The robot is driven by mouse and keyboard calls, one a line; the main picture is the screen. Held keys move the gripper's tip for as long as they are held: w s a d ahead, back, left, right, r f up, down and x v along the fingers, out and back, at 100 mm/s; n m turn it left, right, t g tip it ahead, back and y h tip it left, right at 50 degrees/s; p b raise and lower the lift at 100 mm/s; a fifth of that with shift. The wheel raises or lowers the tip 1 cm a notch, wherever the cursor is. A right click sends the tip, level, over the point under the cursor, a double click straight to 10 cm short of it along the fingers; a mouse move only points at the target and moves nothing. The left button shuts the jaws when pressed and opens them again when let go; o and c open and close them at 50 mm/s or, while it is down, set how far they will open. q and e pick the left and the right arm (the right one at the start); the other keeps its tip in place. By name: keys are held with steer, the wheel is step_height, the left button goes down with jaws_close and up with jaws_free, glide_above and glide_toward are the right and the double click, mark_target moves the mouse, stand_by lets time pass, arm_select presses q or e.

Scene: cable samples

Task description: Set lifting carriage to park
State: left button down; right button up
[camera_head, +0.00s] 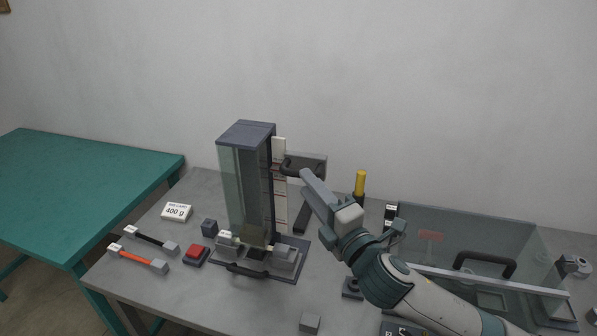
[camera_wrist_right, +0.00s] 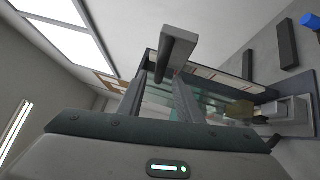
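A tall drop tower (camera_head: 245,185) with clear side panels and a dark top cap stands upright on the grey table in the head view. The lifting carriage (camera_head: 312,163) is at its right side, high up beside a pale scale strip, with a dark handle (camera_head: 290,168). In the right wrist view the carriage handle (camera_wrist_right: 177,55) shows just at the fingertips. My right gripper (camera_head: 305,174) is at the handle; its fingers stand apart in the right wrist view (camera_wrist_right: 165,78). I cannot tell whether they touch the handle. My left gripper is out of view.
Left of the tower are a white 400 g block (camera_head: 176,212), a red button (camera_head: 196,255) and two cable samples (camera_head: 150,241) (camera_head: 138,259). A yellow-topped post (camera_head: 360,182) stands behind my right arm. A clear-lidded box (camera_head: 470,240) fills the right side.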

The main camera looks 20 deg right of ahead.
mark_target(295, 171)
steer(key=shift+p+x, duration=0.6)
steer(key=shift+x, duration=2.1)
jaws_close()
